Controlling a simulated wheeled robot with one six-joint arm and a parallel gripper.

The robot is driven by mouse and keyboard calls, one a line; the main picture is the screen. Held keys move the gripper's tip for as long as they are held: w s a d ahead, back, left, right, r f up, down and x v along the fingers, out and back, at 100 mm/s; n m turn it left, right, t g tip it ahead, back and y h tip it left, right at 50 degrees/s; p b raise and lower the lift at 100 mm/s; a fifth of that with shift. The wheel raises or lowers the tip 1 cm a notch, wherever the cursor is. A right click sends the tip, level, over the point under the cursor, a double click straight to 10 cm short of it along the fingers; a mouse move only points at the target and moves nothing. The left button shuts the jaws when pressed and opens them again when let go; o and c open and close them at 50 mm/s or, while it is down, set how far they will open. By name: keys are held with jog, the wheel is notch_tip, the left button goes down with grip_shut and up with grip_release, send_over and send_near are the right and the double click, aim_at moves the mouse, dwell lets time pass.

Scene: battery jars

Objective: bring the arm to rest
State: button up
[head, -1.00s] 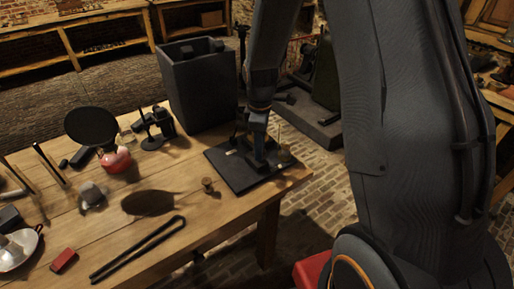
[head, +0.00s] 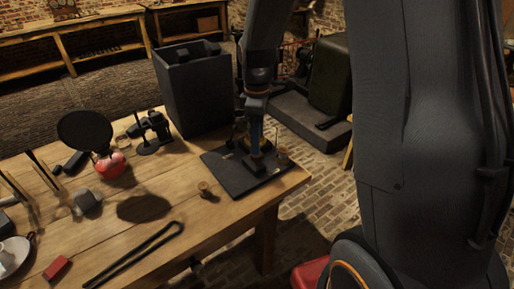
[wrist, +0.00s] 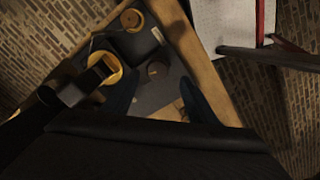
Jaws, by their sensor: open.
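My gripper (head: 257,160) points down over a dark mat (head: 228,177) at the right corner of the wooden table. In the wrist view its two bluish fingers stand apart with a gap between them (wrist: 157,95), and it is open. I see nothing held between the fingers. A dark round piece (wrist: 157,70) lies on the mat beyond the fingertips. A yellow-rimmed dark jar (wrist: 112,72) stands left of the fingers in the wrist view. In the head view the gripper partly hides the things on the mat.
A tall grey bin (head: 188,98) stands close behind the mat. A cork (head: 205,188) sits left of the mat. A red flask with a black disc (head: 86,132), long black tongs (head: 135,257) and a red block (head: 57,268) are further left. Brick floor lies right of the table.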

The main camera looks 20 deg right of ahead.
jog(key=shift+r, duration=1.05)
jog(key=shift+s, duration=0.3)
jog(key=s+m+t, duration=0.1)
jog(key=s+m, duration=1.1)
jog(key=s, duration=0.3)
jog(key=shift+s+a+m, duration=0.15)
jog(key=shift+s+m, duration=0.05)
jog(key=shift+m, duration=0.2)
jog(key=shift+f, duration=0.1)
jog(key=shift+c, duration=0.2)
